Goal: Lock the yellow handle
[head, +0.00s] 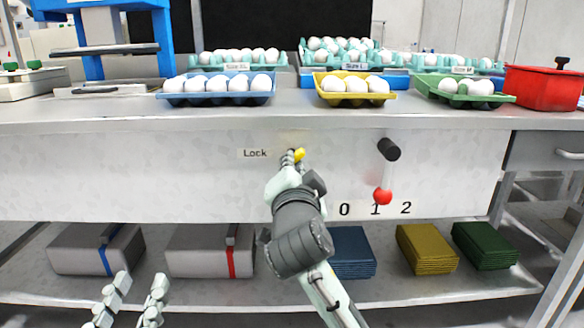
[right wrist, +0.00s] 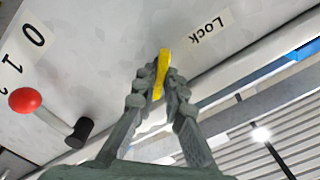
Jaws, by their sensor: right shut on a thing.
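The yellow handle (head: 299,155) is on the white front panel of the workbench, just right of the "Lock" label (head: 255,154). In the right wrist view the handle (right wrist: 163,62) sticks out between my right gripper's fingers. My right gripper (head: 291,161) is shut on it and hides part of it in the head view; the fingers (right wrist: 160,88) also show in the right wrist view. My left gripper (head: 128,295) is low at the bottom left of the head view, its two fingers apart and empty, away from the panel.
A black lever with a red ball (head: 383,196) sits right of the handle, above the numbers 0, 1, 2. Blue (head: 213,98), yellow (head: 352,98) and green (head: 465,99) egg trays stand on the bench above. The lower shelf holds boxes and stacked trays.

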